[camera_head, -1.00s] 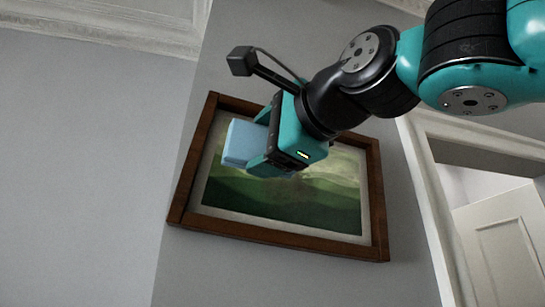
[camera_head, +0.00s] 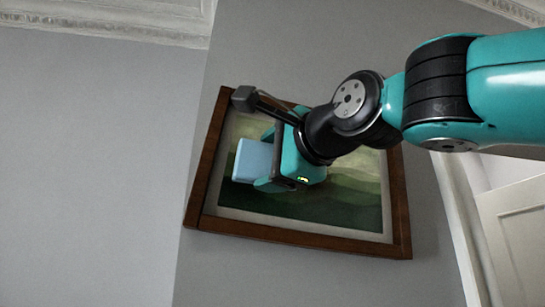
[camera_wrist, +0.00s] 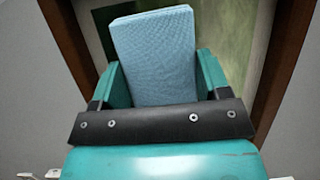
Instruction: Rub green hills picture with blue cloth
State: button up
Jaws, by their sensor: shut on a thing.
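The green hills picture (camera_head: 310,207) hangs on the grey wall in a brown wooden frame, tilted in the head view. My gripper (camera_head: 268,162) is in front of its left part and hides some of it. It is shut on the blue cloth (camera_head: 252,160), a light blue folded block. In the wrist view the cloth (camera_wrist: 155,55) stands between the two teal fingers, with the picture (camera_wrist: 228,32) behind it. I cannot tell whether the cloth touches the picture.
A white door (camera_head: 515,225) and its frame (camera_head: 462,225) are at the right. White moulding (camera_head: 130,22) runs along the top of the wall. The wall (camera_head: 95,170) left of the picture is bare.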

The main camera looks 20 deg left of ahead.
jog(key=shift+w+a+p, duration=0.5)
jog(key=shift+w+p, duration=0.1)
jog(key=shift+w, duration=0.2)
dwell(0.5)
jog(key=shift+d, duration=0.1)
